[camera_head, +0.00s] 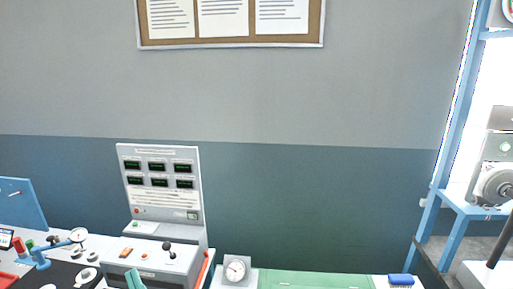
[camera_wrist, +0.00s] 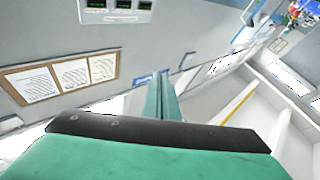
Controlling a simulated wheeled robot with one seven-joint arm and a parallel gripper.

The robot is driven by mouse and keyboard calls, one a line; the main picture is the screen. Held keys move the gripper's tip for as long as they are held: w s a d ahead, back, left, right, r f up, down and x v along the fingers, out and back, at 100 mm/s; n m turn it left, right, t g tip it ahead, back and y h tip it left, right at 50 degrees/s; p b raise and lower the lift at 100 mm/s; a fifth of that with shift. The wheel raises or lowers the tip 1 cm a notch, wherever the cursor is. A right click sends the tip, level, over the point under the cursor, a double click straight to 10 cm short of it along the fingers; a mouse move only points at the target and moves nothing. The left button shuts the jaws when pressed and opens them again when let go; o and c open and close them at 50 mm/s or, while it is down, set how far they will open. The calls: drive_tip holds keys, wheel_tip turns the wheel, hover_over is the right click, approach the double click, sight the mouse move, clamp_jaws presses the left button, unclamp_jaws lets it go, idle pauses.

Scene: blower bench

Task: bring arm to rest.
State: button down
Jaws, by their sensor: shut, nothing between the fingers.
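My gripper (camera_wrist: 163,92) shows in the wrist view as two teal fingers pressed together. They reach up the middle of the picture from a dark bar and a broad teal body. Nothing is held between them. The fingers point into open space, with the wall and ceiling beyond, and touch nothing that I can see. In the head view, a small teal piece at the bottom edge, in front of the control console (camera_head: 160,262), looks like part of my gripper. The rest of my arm is out of that view.
A grey display panel (camera_head: 162,184) stands behind the console. A dial gauge (camera_head: 236,270) and a blue brush-like item (camera_head: 401,280) sit on the bench. A blue frame (camera_head: 440,200) with machinery stands at right. A notice board (camera_head: 230,44) hangs above; the wall between is clear.

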drive_tip(key=s+d+f+m+h, duration=0.2)
drive_tip(key=d+f+m+h, duration=0.1)
drive_tip(key=f, duration=0.4)
drive_tip(key=s+d+f+m+t+h, duration=0.1)
drive_tip(key=s+d+f+m+h, duration=0.2)
drive_tip(key=d+f, duration=0.4)
drive_tip(key=s+d+f+m+t+h, duration=0.1)
drive_tip(key=s+d+f+m+h, duration=0.2)
drive_tip(key=d+f+m+h, duration=0.2)
drive_tip(key=shift+s+d+f+h, duration=0.1)
drive_tip(key=shift+d+f+h, duration=0.3)
drive_tip(key=shift+f, duration=0.15)
drive_tip(key=shift+s+d+f+h, duration=0.1)
drive_tip(key=shift+d+f+h, duration=0.2)
drive_tip(key=shift+f+h, duration=0.15)
drive_tip(key=s+d+f+g+h, duration=0.1)
drive_tip(key=s+d+f, duration=0.3)
drive_tip(key=s, duration=0.6)
drive_tip(key=s+d+f+g+h, duration=0.1)
drive_tip(key=s+d+f, duration=0.3)
drive_tip(key=s+d, duration=0.4)
drive_tip(key=shift+s+g, duration=0.5)
drive_tip(key=shift+s, duration=0.35)
drive_tip(key=shift+d+f+h, duration=0.1)
drive_tip(key=shift+h, duration=0.15)
